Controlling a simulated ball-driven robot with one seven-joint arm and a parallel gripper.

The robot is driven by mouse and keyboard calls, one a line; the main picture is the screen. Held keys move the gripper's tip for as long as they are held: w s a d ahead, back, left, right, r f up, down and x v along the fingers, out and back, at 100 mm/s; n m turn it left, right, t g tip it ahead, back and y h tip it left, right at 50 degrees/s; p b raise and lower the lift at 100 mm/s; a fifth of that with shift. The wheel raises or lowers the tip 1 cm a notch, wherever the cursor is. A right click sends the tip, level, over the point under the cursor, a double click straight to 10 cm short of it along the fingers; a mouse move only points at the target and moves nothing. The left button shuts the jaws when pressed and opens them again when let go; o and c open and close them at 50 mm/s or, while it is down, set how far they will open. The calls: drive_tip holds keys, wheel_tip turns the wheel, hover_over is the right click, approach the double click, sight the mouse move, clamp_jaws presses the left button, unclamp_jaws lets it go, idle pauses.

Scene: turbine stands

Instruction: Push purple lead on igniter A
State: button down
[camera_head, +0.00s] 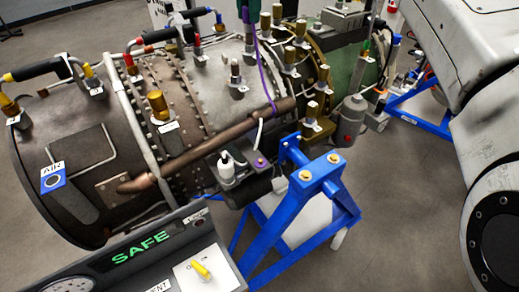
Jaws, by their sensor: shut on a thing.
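A thin purple lead (262,68) runs from the top edge of the picture down over the turbine casing to the brown pipe (205,143). Its lower part curves near the pipe's right end; I cannot tell where it ends. A small purple spot (260,162) shows on a grey box below the pipe. Several brass and grey fittings stand on the turbine (212,80); their labels are too small to read, so I cannot tell which is igniter A.
A blue stand (316,190) carries the turbine. A panel (150,262) with a green SAFE sign and a yellow switch (201,269) is at the front left. Black leads with red, yellow and blue ends arch over the turbine. Grey floor is clear at lower right.

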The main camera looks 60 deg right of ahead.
drive_tip(key=c, duration=0.5)
unclamp_jaws()
drive_tip(key=shift+r+p, duration=0.5)
drive_tip(key=shift+r, duration=3)
